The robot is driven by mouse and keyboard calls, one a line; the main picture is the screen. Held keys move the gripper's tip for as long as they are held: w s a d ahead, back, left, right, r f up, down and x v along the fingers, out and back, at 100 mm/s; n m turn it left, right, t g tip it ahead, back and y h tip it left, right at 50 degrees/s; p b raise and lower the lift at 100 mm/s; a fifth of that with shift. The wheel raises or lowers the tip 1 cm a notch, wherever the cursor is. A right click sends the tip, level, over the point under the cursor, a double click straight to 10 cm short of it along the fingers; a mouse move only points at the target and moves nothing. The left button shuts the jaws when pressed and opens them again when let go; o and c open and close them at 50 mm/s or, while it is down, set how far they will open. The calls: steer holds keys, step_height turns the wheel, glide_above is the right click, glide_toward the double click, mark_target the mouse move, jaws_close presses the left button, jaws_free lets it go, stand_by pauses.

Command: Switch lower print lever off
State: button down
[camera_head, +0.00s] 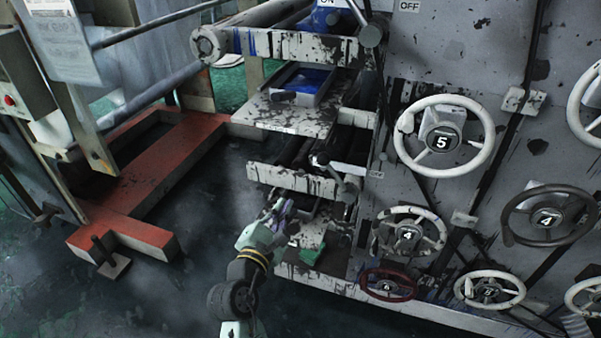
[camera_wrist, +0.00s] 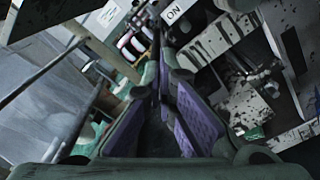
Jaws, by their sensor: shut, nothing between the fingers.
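The lower print lever (camera_head: 336,167) is a short handle at the right end of the lower spattered roller frame, right of centre in the head view. Its exact angle is hard to tell. My gripper (camera_head: 284,207) is below and left of it, apart from it, pointing up toward the frame. In the wrist view the purple-padded fingers (camera_wrist: 163,72) are closed together with nothing between them. A white "ON" label (camera_wrist: 174,12) lies just beyond the fingertips there. A dark rounded part at the top right of that view may be the lever knob.
An upper lever (camera_head: 370,36) stands between "ON" and "OFF" labels. Several handwheels, including wheel 5 (camera_head: 442,137), cover the panel on the right. A red floor frame (camera_head: 150,185) lies to the left. Dark floor is open around my arm.

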mark_target(337, 178)
steer(key=w+d+r+p, duration=0.2)
steer(key=w+d, duration=0.3)
steer(key=w, duration=0.4)
steer(key=shift+w+d+r+p, duration=0.3)
steer(key=shift+w+d+p, duration=0.1)
steer(key=shift+p, duration=0.4)
steer(key=shift+r, duration=0.1)
steer(key=shift+w+r, duration=0.1)
